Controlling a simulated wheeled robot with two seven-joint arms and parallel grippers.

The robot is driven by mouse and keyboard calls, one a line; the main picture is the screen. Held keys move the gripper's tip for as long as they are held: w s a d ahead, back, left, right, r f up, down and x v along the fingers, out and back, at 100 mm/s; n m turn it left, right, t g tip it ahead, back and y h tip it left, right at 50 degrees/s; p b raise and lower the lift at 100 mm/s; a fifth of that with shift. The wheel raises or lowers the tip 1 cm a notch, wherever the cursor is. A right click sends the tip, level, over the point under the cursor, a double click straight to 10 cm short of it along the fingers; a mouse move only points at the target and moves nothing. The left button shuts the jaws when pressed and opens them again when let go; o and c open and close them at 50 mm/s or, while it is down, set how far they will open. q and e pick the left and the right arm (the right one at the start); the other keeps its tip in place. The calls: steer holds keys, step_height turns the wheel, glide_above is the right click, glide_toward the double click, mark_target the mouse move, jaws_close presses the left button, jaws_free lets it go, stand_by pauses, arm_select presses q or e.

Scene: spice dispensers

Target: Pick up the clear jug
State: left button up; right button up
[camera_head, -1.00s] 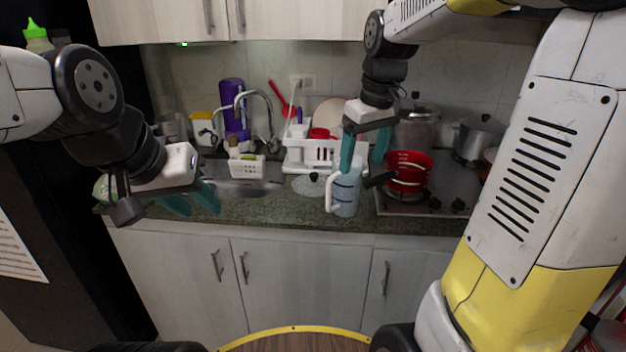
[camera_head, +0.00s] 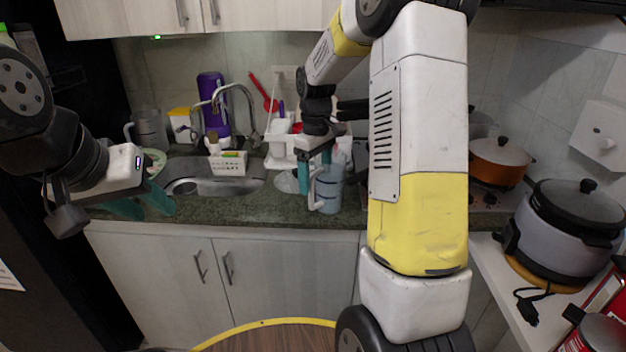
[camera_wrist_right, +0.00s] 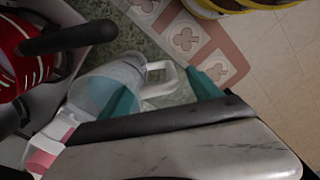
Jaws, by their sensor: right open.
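The clear jug (camera_head: 329,192) is bluish and see-through with a white handle. It stands upright on the counter, right of the sink. My right gripper (camera_head: 313,176) is open at the jug's top, pointing down. In the right wrist view, the jug (camera_wrist_right: 98,83) shows with its handle toward the picture's right, and the open fingers of my right gripper (camera_wrist_right: 163,94) are on either side of the handle; I cannot tell whether they touch it. My left gripper (camera_head: 146,203) is open and empty, in front of the counter left of the sink.
A white dish rack (camera_head: 281,150) stands close behind the jug. The sink (camera_head: 215,185) and faucet are to its left. My right arm hides much of the stove. A red pot (camera_wrist_right: 12,62) with a dark handle is near the jug in the wrist view.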

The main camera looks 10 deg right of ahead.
steer(key=shift+f, duration=0.4)
jaws_close()
steer(key=shift+r, duration=0.1)
steer(key=shift+r, duration=0.1)
